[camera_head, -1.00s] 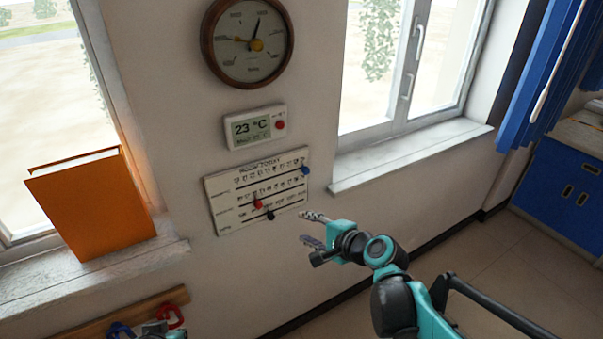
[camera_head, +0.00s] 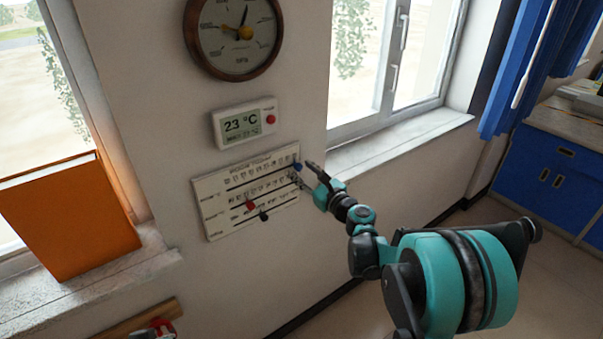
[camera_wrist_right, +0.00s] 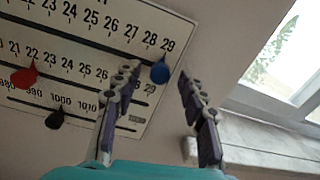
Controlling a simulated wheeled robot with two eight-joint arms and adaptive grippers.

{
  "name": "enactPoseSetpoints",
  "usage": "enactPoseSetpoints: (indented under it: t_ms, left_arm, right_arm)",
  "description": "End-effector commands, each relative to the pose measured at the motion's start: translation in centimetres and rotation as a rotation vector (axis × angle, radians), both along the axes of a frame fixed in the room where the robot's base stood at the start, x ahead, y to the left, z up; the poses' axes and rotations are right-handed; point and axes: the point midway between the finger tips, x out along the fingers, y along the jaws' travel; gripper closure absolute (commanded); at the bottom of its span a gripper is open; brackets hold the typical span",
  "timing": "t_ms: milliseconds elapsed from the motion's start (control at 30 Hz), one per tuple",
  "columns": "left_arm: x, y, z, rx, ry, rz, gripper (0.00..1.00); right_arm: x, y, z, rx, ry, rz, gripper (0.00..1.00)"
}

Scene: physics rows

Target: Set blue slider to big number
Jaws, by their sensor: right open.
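The weather board (camera_head: 222,208) hangs on the wall with three number rows. The blue slider (camera_wrist_right: 159,72) sits at the right end of the top row, just below the 29 in the right wrist view; in the head view it is a small blue spot (camera_head: 297,167). My right gripper (camera_head: 303,170) is open at the board's right edge. In the right wrist view its fingers (camera_wrist_right: 158,80) stand on either side of the blue slider, left finger nearer; contact is not clear. The red slider (camera_wrist_right: 24,78) and black slider (camera_wrist_right: 55,119) sit on the lower rows at left.
A thermometer display (camera_head: 244,123) and a round dial (camera_head: 234,32) hang above the board. An orange box (camera_head: 70,215) stands on the left sill. A window sill (camera_head: 400,140) lies right of the board. A wooden rack (camera_head: 125,322) is below left.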

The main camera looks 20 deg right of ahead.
Motion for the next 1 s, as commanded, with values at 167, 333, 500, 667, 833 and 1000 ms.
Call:
enactPoseSetpoints:
  t_ms: [167, 333, 500, 667, 833, 1000]
  left_arm:
    - [0.0, 0.0, -0.2, 0.0, 0.0, 0.0, 1.0]
    - [0.0, 0.0, -0.2, 0.0, 0.0, 0.0, 1.0]
    - [0.0, 0.0, -0.2, 0.0, 0.0, 0.0, 1.0]
    - [0.0, 0.0, -0.2, 0.0, 0.0, 0.0, 1.0]
    - [0.0, 0.0, -0.2, 0.0, 0.0, 0.0, 1.0]
    - [0.0, 0.0, -0.1, 0.0, 0.0, 0.0, 1.0]
  right_arm:
    - [0.9, 0.3, 0.0, -0.001, 0.0, 0.0, 0.58]
    - [1.0, 0.3, 0.1, -0.001, 0.0, -0.001, 0.58]
    - [0.9, 0.3, 0.0, -0.002, -0.001, 0.0, 0.9]
    - [0.9, 0.3, 0.0, -0.002, -0.001, 0.0, 1.0]
    - [0.6, 1.5, 0.1, -0.002, 0.0, 0.003, 1.0]
    - [-1.0, 5.8, 0.1, -0.002, -0.001, 0.007, 1.0]
